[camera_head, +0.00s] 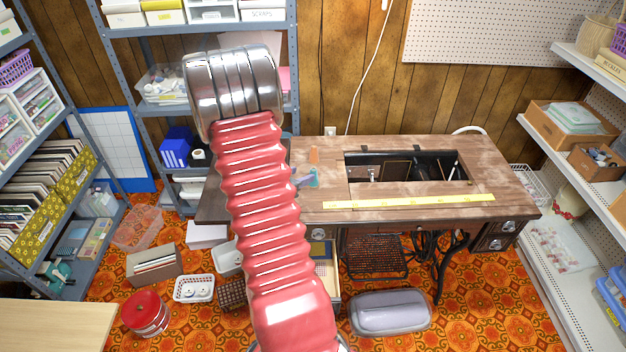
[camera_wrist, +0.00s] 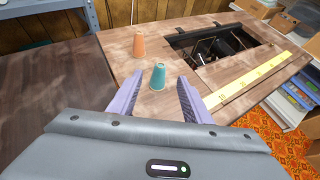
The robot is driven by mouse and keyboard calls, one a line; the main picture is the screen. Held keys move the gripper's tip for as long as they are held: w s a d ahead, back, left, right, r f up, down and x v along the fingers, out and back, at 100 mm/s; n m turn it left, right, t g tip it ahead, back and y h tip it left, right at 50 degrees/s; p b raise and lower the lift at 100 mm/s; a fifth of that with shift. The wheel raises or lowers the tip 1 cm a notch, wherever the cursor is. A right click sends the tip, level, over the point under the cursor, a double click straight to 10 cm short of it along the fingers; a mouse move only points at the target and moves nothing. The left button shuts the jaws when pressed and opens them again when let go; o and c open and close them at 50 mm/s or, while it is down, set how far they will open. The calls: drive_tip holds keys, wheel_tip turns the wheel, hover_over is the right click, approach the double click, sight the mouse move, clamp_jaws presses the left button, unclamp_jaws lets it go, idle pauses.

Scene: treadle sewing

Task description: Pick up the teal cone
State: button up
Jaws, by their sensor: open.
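The teal cone (camera_wrist: 158,76) stands upright on the wooden sewing table (camera_wrist: 200,69) in the wrist view. My gripper (camera_wrist: 156,103) is open, with its two purple fingers apart. In the picture the cone shows between and just beyond the fingertips; I cannot tell whether they touch it. An orange cone (camera_wrist: 139,46) stands upright behind it, a little to the left. In the head view the orange cone (camera_head: 314,157) shows on the table just right of my red arm, and part of the teal cone (camera_head: 314,178) shows below it near my gripper.
A yellow measuring tape (camera_head: 410,201) lies along the table's front. The table has a rectangular opening (camera_head: 405,167) with dark machine parts inside. Metal shelves (camera_head: 293,60) stand at the back left and white shelves (camera_head: 560,140) at the right. Boxes and a grey case (camera_head: 390,312) lie on the patterned floor.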

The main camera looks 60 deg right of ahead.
sight(315, 170)
drive_tip(key=shift+x, duration=2.25)
drive_tip(key=shift+x, duration=2.55)
drive_tip(key=shift+s+r, duration=0.1)
drive_tip(key=shift+c, duration=0.7)
drive_tip(key=c, duration=1)
drive_tip(key=shift+o, duration=0.2)
wheel_tip(315, 170, up, 10)
